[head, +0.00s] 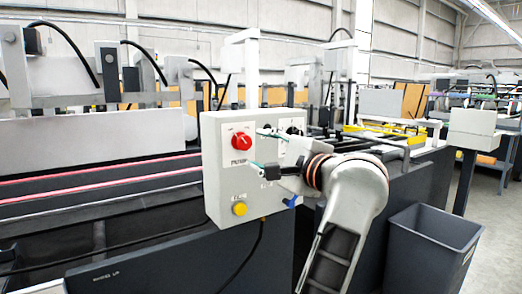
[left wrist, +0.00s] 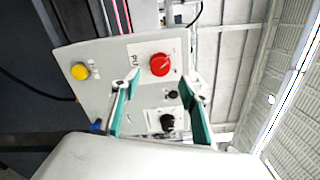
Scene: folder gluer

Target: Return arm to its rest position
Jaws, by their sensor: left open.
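My left gripper (head: 262,148) is open and empty in front of the grey control box (head: 222,190). Its two teal-lined fingers point toward the box face, and they also show spread apart in the left wrist view (left wrist: 160,84). The box carries a red knob (head: 240,141), a yellow button (head: 240,208) and a black knob (left wrist: 167,122). In the left wrist view the red knob (left wrist: 160,65) appears beyond the fingertips, between them. I cannot tell the exact gap from the fingers to the box. My right gripper is not in view.
A long folder gluer machine with a dark side panel (head: 150,265) runs behind the box. A dark grey bin (head: 430,250) stands at the lower right. A smaller grey box on a post (head: 475,130) stands farther right. Open floor shows at the far right.

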